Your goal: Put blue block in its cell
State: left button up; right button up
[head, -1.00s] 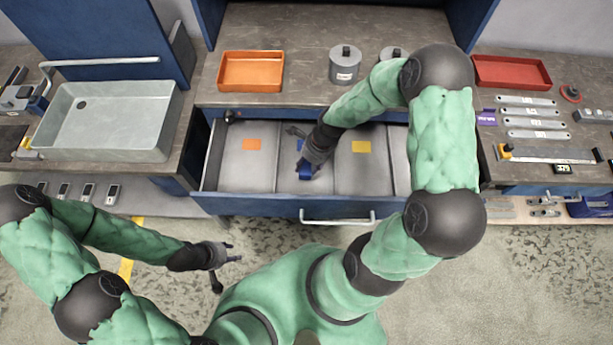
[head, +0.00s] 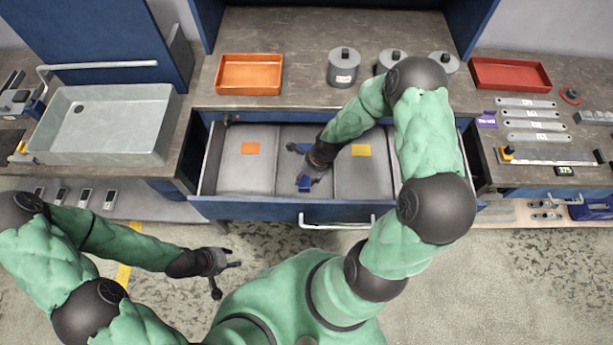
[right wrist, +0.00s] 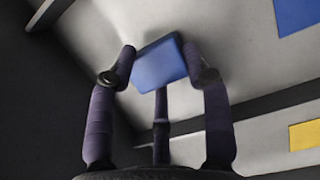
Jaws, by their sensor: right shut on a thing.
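The blue block (head: 306,183) is held in the fingers of my right gripper (head: 307,177), inside the open drawer. In the right wrist view the blue block (right wrist: 160,65) sits tilted between the fingertips. The drawer (head: 262,208) has grey cells split by dark dividers. An orange mark (head: 250,148) is in the left cell and a yellow mark (head: 361,150) in a cell further right. The block's height above the floor is unclear. My left gripper (head: 228,279) is open and empty, in front of the drawer.
An orange tray (head: 250,89) and grey canisters (head: 342,79) stand on the worktop behind the drawer. A grey basin (head: 60,125) is at left; a red tray (head: 511,88) is at right. The drawer's front wall and handle (head: 336,226) are close by.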

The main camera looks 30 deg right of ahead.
jog(key=o, duration=1.3)
jog(key=shift+c, duration=0.2)
jog(key=shift+d+r+p, duration=0.1)
jog(key=shift+r+p, duration=0.2)
jog(key=shift+r, duration=0.15)
jog(key=p+v, duration=0.1)
jog(key=v, duration=1)
jog(key=shift+r+p, duration=0.15)
jog(key=shift+p, duration=0.25)
